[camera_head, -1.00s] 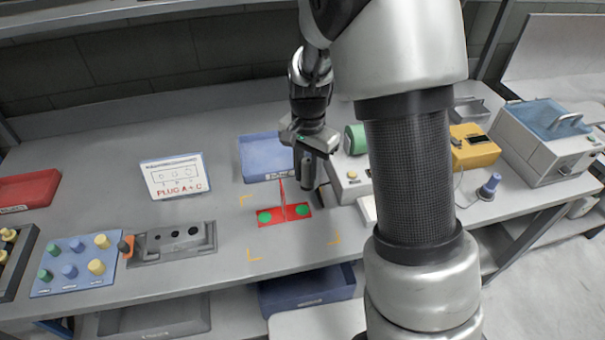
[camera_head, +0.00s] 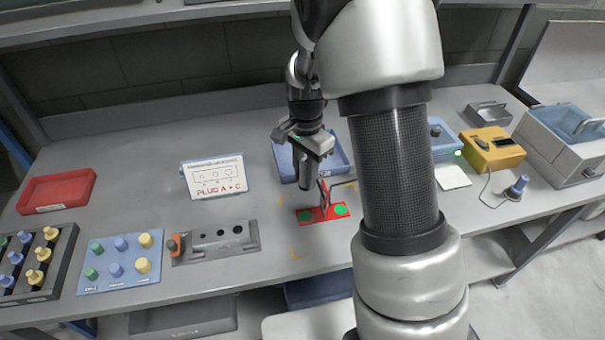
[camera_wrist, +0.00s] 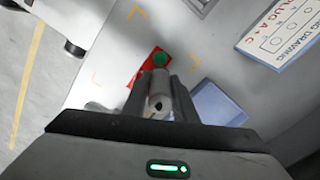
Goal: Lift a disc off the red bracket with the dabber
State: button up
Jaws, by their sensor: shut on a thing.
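The red bracket (camera_head: 323,214) lies on the bench with an upright red plate in its middle. One green disc (camera_head: 305,216) is on its left part and another green disc (camera_head: 341,210) on its right part. My gripper (camera_head: 308,158) is shut on the grey cylindrical dabber (camera_head: 304,178), which points down. The dabber's lower end appears above the bench, behind and above the left disc; its exact height is unclear. The wrist view shows the dabber (camera_wrist: 159,92) between the fingers, the red bracket (camera_wrist: 138,77) and one green disc (camera_wrist: 160,59); the dabber and fingers hide the rest.
A blue tray (camera_head: 342,165) is behind the bracket. A sign (camera_head: 214,177) and a grey socket block (camera_head: 216,247) stand to the left. Yellow corner marks surround the bracket.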

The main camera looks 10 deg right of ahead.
jog(key=shift+f+b, duration=4.75)
jog(key=shift+f, duration=1.6)
jog(key=shift+f, duration=0.2)
jog(key=shift+r, duration=0.1)
notch_tip(320, 180, up, 7)
jog(key=p, duration=0.5)
